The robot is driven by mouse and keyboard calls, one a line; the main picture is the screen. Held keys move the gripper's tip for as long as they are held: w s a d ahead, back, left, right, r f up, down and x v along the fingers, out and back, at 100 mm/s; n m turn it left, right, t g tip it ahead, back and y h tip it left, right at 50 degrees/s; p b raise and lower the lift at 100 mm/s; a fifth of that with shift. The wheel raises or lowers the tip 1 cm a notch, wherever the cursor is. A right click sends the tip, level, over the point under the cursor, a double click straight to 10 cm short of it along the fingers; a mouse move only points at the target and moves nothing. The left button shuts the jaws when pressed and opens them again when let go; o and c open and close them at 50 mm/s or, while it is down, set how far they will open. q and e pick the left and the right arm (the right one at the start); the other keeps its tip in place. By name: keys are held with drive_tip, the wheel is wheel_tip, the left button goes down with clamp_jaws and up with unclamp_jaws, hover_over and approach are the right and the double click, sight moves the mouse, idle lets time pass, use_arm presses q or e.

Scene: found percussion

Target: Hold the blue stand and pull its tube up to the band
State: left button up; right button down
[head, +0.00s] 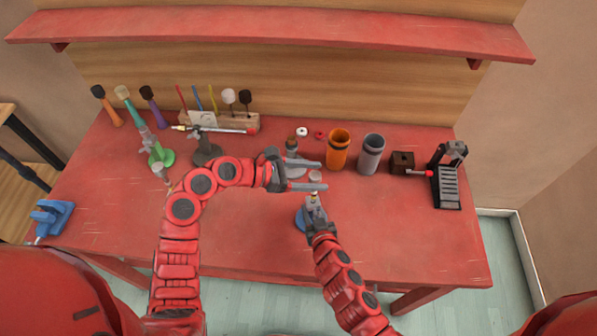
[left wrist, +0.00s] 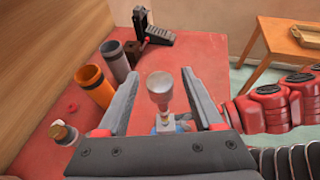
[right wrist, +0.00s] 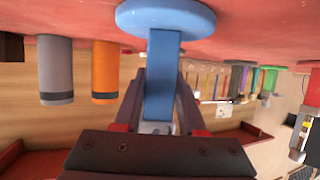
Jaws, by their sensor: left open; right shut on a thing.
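The blue stand (head: 299,222) stands upright on the red table near its front middle; its round base and square post (right wrist: 162,70) show in the right wrist view, which is upside down. My right gripper (right wrist: 161,76) is shut on the post. A silver cup-shaped top (head: 315,176) sits above the stand; it also shows in the left wrist view (left wrist: 160,88), with a brass-coloured piece (left wrist: 166,119) below it. My left gripper (head: 322,176) is open, its fingers either side of the cup, apparently not touching it. I cannot make out the band clearly.
The table's front right is clear.

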use_arm(q)
drive_tip(key=v, duration=1.1)
drive_tip(key=shift+a, duration=0.2)
use_arm(e)
drive_tip(key=shift+c, duration=2)
unclamp_jaws()
